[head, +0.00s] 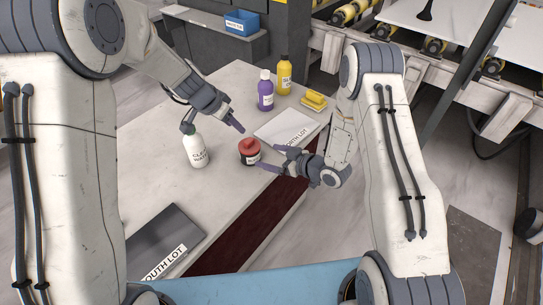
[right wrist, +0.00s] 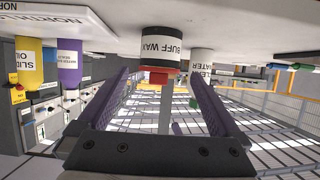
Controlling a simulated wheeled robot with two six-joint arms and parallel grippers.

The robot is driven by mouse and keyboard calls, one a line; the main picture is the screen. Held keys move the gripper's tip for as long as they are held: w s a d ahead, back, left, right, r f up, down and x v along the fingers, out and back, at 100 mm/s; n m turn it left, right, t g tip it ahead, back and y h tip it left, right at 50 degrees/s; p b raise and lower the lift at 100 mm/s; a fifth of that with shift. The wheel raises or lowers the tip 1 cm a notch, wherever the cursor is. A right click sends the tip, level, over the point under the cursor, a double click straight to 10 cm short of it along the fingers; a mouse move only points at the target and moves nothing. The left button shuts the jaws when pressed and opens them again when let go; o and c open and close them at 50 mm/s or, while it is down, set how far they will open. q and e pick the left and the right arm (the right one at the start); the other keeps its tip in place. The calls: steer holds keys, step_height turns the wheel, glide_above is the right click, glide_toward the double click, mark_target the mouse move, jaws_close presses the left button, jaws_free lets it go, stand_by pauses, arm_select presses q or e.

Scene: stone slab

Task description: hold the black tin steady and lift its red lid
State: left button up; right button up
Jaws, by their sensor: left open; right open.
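The black tin (head: 251,158) stands upright on the stone slab with its red lid (head: 249,145) on top. In the right wrist view, which is upside down, the tin (right wrist: 162,50) has a label reading "BUFF WAX" and the red lid (right wrist: 160,78) lies toward the fingers. My right gripper (head: 273,157) is open at the tin's right, with its fingers pointing at it; nothing is held. My left gripper (head: 212,127) is open and empty, above and to the left of the tin, with one finger toward the lid. I see no contact by the left fingers.
A white water bottle (head: 195,150) stands just left of the tin. Purple (head: 265,95) and yellow (head: 285,75) bottles and a yellow block (head: 314,100) stand farther back. A pale plate (head: 285,124) lies behind the tin, a dark grey plate (head: 165,238) nearer. A dark red strip (head: 262,215) runs along the slab.

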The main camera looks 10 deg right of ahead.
mark_target(250, 151)
steer(key=x, duration=1)
steer(key=shift+a, duration=0.15)
jaws_close()
stand_by(0.9)
